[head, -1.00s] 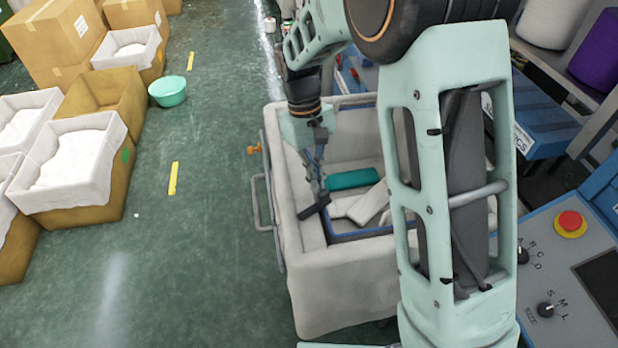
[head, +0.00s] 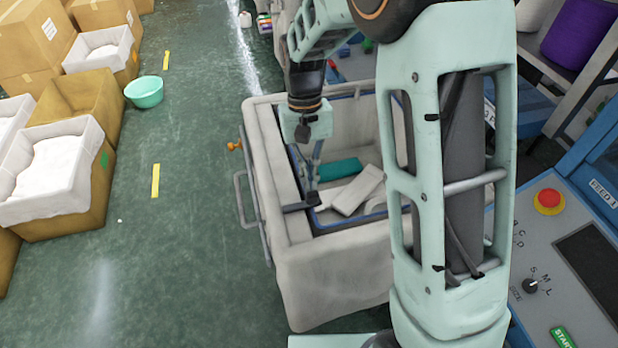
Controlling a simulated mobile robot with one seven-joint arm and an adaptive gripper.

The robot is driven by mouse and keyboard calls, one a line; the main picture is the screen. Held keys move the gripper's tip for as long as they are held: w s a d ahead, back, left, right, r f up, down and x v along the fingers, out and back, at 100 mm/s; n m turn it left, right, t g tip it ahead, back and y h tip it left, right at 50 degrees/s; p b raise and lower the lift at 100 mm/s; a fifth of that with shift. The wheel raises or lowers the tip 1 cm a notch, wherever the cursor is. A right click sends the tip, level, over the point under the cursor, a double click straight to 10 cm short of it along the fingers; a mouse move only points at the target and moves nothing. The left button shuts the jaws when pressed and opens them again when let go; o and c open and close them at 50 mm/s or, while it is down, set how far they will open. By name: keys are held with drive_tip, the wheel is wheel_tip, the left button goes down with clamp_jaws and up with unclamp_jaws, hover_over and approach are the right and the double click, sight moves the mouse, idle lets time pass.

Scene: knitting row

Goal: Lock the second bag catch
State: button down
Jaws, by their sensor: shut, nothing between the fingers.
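The bag (head: 330,270) is a pale grey fabric liner hung on a frame, open at the top, with a dark inner rim. An orange knob (head: 235,146), perhaps one of its catches, sticks out from its far left side. A dark bar (head: 300,203) lies across its left rim near the front corner; I cannot tell whether it is a catch. My own arm hides the bag's right side.
Inside the bag lie a teal piece (head: 340,168) and pale flat pieces (head: 358,190). A metal handle (head: 245,205) juts from its left side. A control panel (head: 560,250) stands at right.

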idle(0.3)
drive_tip(key=v, duration=1.2)
